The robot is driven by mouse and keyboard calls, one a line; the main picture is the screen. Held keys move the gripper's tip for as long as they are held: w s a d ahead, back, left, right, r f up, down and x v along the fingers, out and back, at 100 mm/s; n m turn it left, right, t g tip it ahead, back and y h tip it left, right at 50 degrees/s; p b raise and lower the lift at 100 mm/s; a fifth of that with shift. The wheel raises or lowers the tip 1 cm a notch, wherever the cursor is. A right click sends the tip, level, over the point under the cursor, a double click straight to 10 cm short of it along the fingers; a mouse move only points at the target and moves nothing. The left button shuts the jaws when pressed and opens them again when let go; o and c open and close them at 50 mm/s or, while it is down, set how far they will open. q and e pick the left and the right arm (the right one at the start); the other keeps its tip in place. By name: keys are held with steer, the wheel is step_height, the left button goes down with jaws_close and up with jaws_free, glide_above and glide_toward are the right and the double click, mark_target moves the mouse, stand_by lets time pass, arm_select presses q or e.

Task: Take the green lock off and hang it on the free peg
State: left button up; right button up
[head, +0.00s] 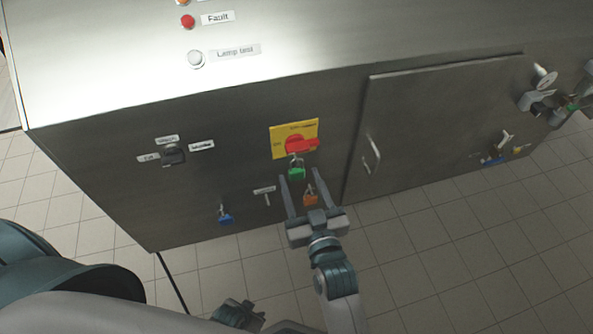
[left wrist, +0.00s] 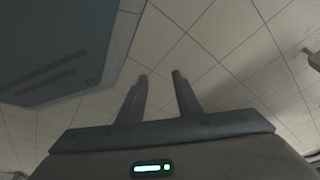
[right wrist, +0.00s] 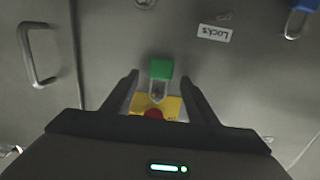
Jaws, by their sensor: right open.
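The green lock (head: 297,173) hangs by its shackle from the red switch handle (head: 301,145) on a yellow plate (head: 282,133). My right gripper (head: 298,178) is open, its fingertips on either side of the green lock. In the right wrist view the green lock (right wrist: 160,69) shows between the fingers, with a gap on each side. Below the plate, a bare peg (head: 267,200) stands under a small label (head: 264,190), between a blue lock (head: 226,218) and an orange lock (head: 310,199). My left gripper (left wrist: 159,78) is open and empty, over floor tiles.
A cabinet door with a handle (head: 371,152) is right of the switch. A small selector switch (head: 173,155) with labels is at left. More fittings (head: 541,100) are at the far right. Indicator lamps are on the top face. Tiled floor (head: 440,270) in front is clear.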

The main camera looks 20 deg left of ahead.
steer(key=shift+x, duration=1)
steer(key=c, duration=1.2)
